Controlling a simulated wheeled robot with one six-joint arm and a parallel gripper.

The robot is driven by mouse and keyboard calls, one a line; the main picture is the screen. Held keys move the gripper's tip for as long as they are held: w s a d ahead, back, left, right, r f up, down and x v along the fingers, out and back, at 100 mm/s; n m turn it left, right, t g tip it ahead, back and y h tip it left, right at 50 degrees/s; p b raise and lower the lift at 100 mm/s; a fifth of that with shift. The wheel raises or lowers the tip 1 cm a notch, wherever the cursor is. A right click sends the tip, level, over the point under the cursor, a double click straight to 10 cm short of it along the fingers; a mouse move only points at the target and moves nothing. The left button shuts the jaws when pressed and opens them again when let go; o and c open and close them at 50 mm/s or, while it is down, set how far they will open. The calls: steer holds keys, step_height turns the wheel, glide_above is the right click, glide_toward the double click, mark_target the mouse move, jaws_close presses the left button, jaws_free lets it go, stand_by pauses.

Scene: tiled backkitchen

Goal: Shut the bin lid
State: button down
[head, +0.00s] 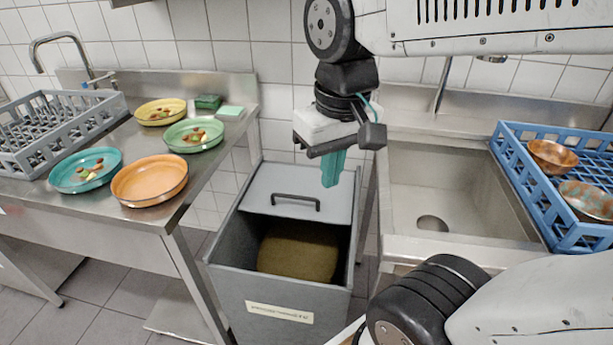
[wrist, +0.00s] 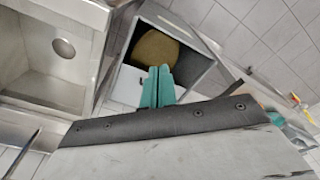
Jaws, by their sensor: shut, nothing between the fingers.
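The grey bin (head: 240,240) stands on the floor between the counter and the sink. Its flat grey lid (head: 262,191) covers the back part of the top, with a dark bar handle (head: 296,198) near the lid's front edge. The front part is open and shows brownish contents (head: 300,250), also visible in the wrist view (wrist: 155,48). My gripper (head: 331,172), with teal fingers, points down above the right side of the lid, behind the handle. Its fingers (wrist: 158,86) are together and empty. I cannot tell the exact height between fingertips and lid.
A sink (head: 450,190) stands close at the bin's right, with a blue crate of bowls (head: 560,235) beyond. A tiled wall is behind.

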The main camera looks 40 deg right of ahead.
steer(key=w+d+m+g, duration=0.1)
steer(key=w+d+m, duration=0.15)
steer(key=w, duration=0.85)
steer(key=m+g+y, duration=0.2)
steer(key=m, duration=0.2)
glide_above(300, 202)
step_height(300, 202, down, 10)
steer(key=w+d+f+m, duration=0.2)
steer(key=w+d+f, duration=0.3)
steer(key=f, duration=0.3)
steer(key=x, duration=0.9)
steer(key=shift+s+a, duration=0.1)
steer(key=shift+s, duration=0.05)
steer(key=shift+s+a+f, duration=0.35)
steer(key=shift+s+a, duration=0.2)
steer(key=shift+s+a+f, duration=0.35)
steer(key=shift+s+a, duration=0.15)
steer(key=shift+a, duration=0.05)
steer(key=shift+s+a+f, duration=0.15)
steer(key=shift+s+a, duration=0.25)
